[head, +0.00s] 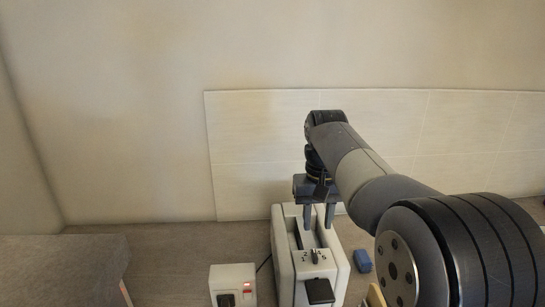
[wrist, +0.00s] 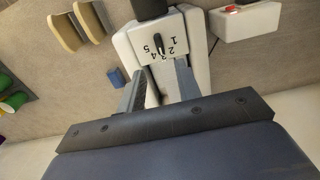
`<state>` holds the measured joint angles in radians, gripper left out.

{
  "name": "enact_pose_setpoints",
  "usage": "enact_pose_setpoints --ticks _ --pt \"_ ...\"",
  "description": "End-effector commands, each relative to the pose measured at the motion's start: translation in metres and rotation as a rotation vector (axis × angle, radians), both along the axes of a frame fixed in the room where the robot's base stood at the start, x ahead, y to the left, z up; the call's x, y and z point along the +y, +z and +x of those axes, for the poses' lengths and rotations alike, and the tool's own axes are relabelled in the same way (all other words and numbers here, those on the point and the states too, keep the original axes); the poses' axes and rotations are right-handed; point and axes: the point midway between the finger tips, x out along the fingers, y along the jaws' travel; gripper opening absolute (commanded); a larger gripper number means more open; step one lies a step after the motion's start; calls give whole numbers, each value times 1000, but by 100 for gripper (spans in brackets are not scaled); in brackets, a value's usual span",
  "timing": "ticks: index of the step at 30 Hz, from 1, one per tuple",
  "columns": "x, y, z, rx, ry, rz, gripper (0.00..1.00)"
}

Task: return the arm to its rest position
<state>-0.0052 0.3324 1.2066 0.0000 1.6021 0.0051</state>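My arm reaches forward from the right side of the head view. My gripper (head: 318,222) points down over a white toaster (head: 284,266). Its two fingers are apart with nothing visible between them. In the wrist view my gripper (wrist: 161,66) is also open, with the toaster (wrist: 128,42) and its numbered dial beyond the fingertips. The fingertips are close to the toaster's top; I cannot tell whether they touch it. The toaster's black lever (head: 319,290) faces me.
A white switch box (head: 233,284) stands left of the toaster. A small blue block (head: 362,260) lies to its right. Tan curved pieces (wrist: 66,32) and green items (wrist: 14,101) show in the wrist view. A tiled panel (head: 250,150) is behind.

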Motion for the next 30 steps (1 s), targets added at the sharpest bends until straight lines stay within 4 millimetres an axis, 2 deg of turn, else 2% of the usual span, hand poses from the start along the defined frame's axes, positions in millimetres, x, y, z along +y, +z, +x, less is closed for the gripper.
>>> enact_pose_setpoints --ticks 9,15,18,30 --pt "0 -60 -1 4 0 0 33" --pt "0 -86 0 3 0 0 33" --pt "0 -91 0 1 -7 0 33" --pt "0 -89 0 0 -24 0 33"
